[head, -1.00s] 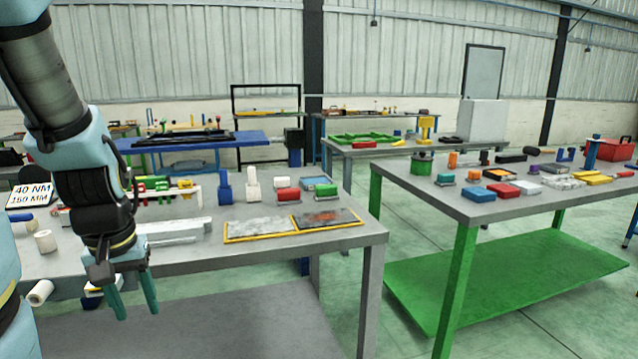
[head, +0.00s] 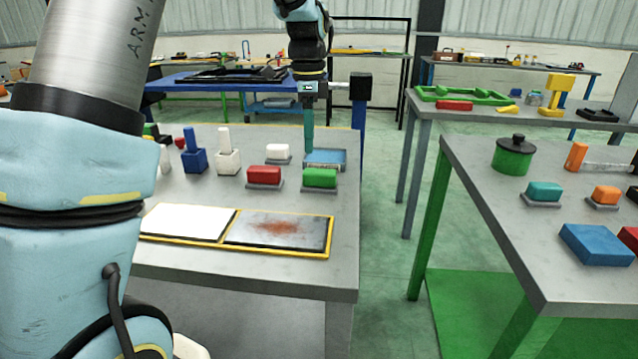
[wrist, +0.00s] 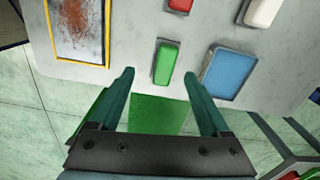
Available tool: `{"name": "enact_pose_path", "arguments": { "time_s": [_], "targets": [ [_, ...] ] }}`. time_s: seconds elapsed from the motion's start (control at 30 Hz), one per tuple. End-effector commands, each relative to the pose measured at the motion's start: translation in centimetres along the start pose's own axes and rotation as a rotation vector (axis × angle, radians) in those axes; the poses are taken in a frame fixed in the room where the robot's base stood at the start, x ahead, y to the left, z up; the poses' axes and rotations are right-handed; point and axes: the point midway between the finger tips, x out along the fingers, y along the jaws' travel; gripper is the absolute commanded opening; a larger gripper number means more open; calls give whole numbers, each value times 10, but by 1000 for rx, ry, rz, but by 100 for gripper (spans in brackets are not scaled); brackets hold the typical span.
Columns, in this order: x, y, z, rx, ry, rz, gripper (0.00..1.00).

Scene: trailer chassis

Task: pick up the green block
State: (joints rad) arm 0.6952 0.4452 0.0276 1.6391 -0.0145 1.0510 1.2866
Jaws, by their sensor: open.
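The green block (head: 320,178) lies on a small grey base near the right edge of the grey table. In the wrist view, the green block (wrist: 165,63) lies just beyond the fingertips, between their lines. My gripper (head: 308,150) hangs fingers down at the blue tray behind the block in the head view, where its fingers overlap each other. In the wrist view my gripper (wrist: 158,77) is open, with nothing between its fingers. A gap to the block seems to remain, but its height is unclear.
A red block (head: 264,175) sits left of the green one, and a blue tray (head: 325,159) behind it. A yellow-framed panel (head: 280,232) lies in front. Blue and white upright pieces stand farther left. A second table (head: 500,215) with several blocks stands right, across an aisle.

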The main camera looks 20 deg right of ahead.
Motion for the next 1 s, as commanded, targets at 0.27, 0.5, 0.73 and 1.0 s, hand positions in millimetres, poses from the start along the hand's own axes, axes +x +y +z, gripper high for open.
{"name": "enact_pose_path", "arguments": {
  "time_s": [0.27, 0.5, 0.73, 1.0],
  "targets": [
    [20, -5, -23, 130, -4, 12, 80],
    [49, -5, -22, 127, -3, 9, 80],
    [69, -5, -21, 126, -4, 12, 80],
    [101, -6, -20, 125, -3, 8, 80]
  ]
}}
